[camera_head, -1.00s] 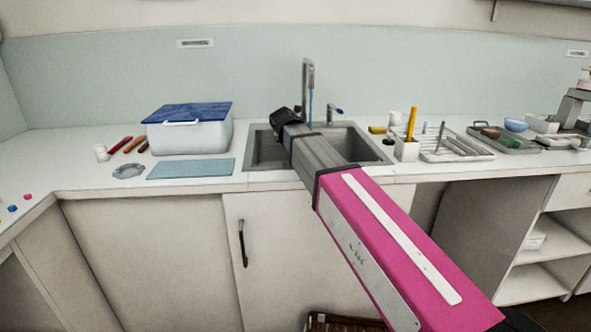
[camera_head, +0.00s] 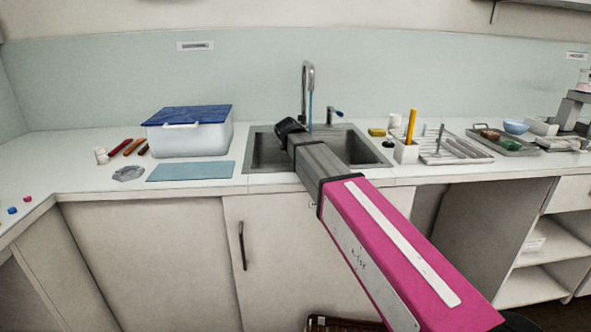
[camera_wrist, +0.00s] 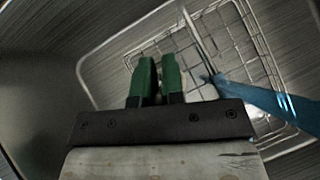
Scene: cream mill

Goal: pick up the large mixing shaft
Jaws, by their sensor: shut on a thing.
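In the head view my arm reaches into the grey sink (camera_head: 371,158), and my gripper (camera_head: 290,126) is over its basin below the tap. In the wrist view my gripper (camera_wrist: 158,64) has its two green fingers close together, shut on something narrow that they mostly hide. A thin grey rod (camera_wrist: 196,35), which may be the large mixing shaft, shows just right of the fingers. I cannot tell whether it touches them. A wire basket (camera_wrist: 256,44) lies in the sink beyond the fingers.
The tap (camera_head: 305,82) stands behind my gripper. A blue-lidded box (camera_head: 190,139) is to the left. A white holder (camera_head: 406,153) and a drying rack (camera_head: 470,151) are to the right.

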